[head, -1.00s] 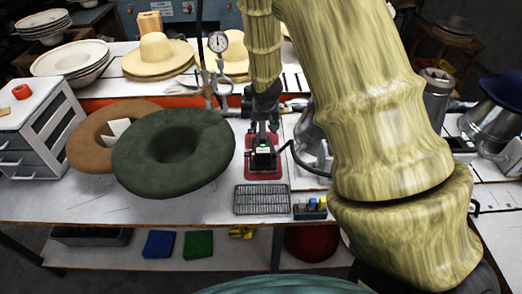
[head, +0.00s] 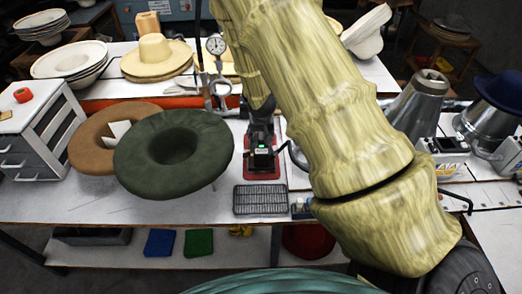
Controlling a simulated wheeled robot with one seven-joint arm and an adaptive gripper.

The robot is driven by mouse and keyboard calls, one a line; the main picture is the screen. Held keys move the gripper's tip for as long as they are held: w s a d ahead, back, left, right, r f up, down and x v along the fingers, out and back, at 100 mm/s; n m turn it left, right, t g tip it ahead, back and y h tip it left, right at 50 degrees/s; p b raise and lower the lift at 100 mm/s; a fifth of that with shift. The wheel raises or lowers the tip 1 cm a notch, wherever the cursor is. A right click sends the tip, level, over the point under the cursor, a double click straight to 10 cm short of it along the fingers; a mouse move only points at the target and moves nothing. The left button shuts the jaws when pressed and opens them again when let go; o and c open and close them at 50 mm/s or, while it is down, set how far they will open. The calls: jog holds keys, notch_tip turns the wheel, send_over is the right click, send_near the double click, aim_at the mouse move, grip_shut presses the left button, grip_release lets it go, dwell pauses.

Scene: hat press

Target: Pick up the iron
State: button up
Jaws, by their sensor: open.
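The iron seems to be the dark device with a small green-lit face (head: 263,152) on a red pad (head: 247,170) near the middle of the table. It is small here, and its handle is hard to make out. My gripper (head: 261,128) is dark and hangs just above and behind it, partly merging with it in the picture. My gripper is open. I cannot tell whether its fingers touch the iron or stand around it.
A green hat (head: 205,178) and a brown hat (head: 88,150) lie left of the pad. A wire grid (head: 261,200) lies in front. A pressure gauge (head: 216,45) stands behind. My arm hides the table to the right.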

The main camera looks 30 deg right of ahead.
jog(key=shift+p+x, duration=0.35)
jog(key=shift+x, duration=0.75)
jog(key=shift+c, duration=0.5)
grip_shut()
jog(key=shift+w, duration=0.1)
